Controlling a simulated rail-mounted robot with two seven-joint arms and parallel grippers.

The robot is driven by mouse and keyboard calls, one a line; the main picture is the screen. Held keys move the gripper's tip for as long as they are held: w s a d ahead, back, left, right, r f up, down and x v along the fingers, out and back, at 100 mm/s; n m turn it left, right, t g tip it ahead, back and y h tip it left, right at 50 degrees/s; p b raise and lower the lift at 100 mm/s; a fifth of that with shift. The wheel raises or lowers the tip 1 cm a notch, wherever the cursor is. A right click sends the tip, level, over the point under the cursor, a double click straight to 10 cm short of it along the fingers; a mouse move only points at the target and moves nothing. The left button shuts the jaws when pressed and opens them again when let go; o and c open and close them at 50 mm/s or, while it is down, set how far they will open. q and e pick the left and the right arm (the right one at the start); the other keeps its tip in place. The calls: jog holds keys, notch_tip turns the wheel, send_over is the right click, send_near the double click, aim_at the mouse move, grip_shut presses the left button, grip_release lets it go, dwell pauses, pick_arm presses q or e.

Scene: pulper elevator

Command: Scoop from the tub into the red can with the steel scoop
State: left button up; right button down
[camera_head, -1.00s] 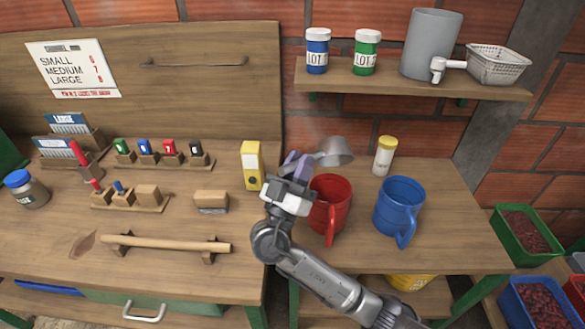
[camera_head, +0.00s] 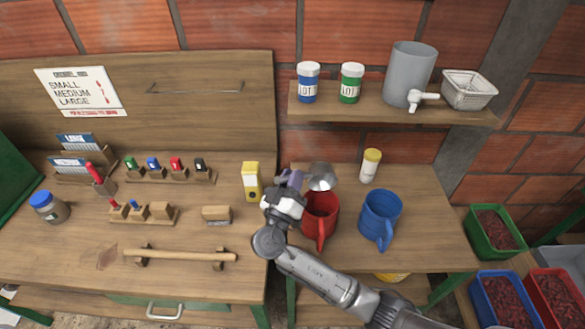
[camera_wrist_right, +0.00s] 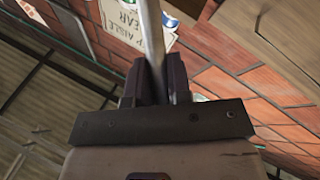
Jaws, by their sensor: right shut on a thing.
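The steel scoop's bowl (camera_head: 321,176) hangs just above and behind the rim of the red can (camera_head: 319,218) in the head view; I cannot see whether it holds anything. My right gripper (camera_head: 290,183) is at the upper left of the red can, shut on the scoop's handle. In the right wrist view the handle (camera_wrist_right: 151,40) runs up between the two dark fingers (camera_wrist_right: 155,85). At the far right stand a green tub (camera_head: 482,240), a blue tub (camera_head: 485,305) and a red tub (camera_head: 566,285) with dark red contents. My left gripper is out of view.
A blue can (camera_head: 380,218) stands right of the red can. A white bottle with a yellow lid (camera_head: 370,167) is behind. A yellow box (camera_head: 251,181) stands left of my gripper. A shelf (camera_head: 380,108) with jars and a grey container (camera_head: 409,75) is above.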

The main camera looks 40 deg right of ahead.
jog(key=w+d+r+n+g+y+p, duration=0.4)
jog(key=w+y+p, duration=0.3)
jog(key=p, duration=1.3)
jog(key=w+d+f+n+g+y+b, duration=0.2)
jog(key=w+d+f+g+y+b, duration=0.2)
jog(key=f, duration=0.5)
jog(key=shift+w+d+n+g+y, duration=0.15)
jog(key=shift+w+n+g+y, duration=0.25)
jog(key=shift+g+y, duration=1)
